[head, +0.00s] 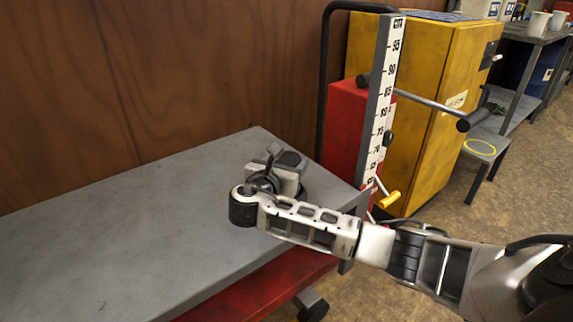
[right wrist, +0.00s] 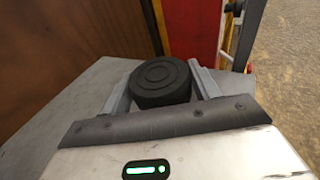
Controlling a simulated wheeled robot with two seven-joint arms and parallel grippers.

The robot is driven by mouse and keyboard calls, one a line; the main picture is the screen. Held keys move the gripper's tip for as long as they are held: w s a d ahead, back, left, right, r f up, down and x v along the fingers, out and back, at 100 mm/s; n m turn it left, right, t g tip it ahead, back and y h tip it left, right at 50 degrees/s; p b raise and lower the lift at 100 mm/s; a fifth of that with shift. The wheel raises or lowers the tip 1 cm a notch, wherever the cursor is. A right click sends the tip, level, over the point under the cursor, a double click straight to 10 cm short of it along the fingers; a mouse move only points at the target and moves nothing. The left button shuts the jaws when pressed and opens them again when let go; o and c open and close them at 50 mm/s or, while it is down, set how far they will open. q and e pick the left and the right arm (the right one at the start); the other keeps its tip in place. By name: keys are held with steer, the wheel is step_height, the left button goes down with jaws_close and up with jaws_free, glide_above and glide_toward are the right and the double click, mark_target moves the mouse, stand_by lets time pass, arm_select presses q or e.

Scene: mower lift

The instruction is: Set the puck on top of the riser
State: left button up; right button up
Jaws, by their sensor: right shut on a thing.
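The puck (right wrist: 160,82) is a black round disc with ring grooves on its top. In the right wrist view it sits between the two grey fingers of my right gripper (right wrist: 162,88), which is shut on it. In the head view my right gripper (head: 290,172) is over the far right corner of the grey table, and its own body hides most of the puck. I cannot tell whether the puck touches the tabletop. A low grey stand with a yellow ring on top (head: 481,147) is at the right; it may be the riser. My left gripper is not in view.
The grey lift table (head: 120,220) is otherwise bare. A post with a height scale (head: 380,100) and a yellow-handled crank (head: 388,198) stands at its right end.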

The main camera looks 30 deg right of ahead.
steer(key=o, duration=0.7)
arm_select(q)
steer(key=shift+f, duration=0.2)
arm_select(e)
steer(key=o, duration=0.4)
steer(key=shift+c, duration=0.2)
steer(key=shift+a+r, duration=0.1)
arm_select(q)
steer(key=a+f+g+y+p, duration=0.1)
steer(key=p, duration=0.2)
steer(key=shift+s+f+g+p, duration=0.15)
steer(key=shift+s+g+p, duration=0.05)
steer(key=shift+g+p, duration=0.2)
arm_select(e)
steer(key=v, duration=1.1)
steer(key=shift+s+a, duration=0.3)
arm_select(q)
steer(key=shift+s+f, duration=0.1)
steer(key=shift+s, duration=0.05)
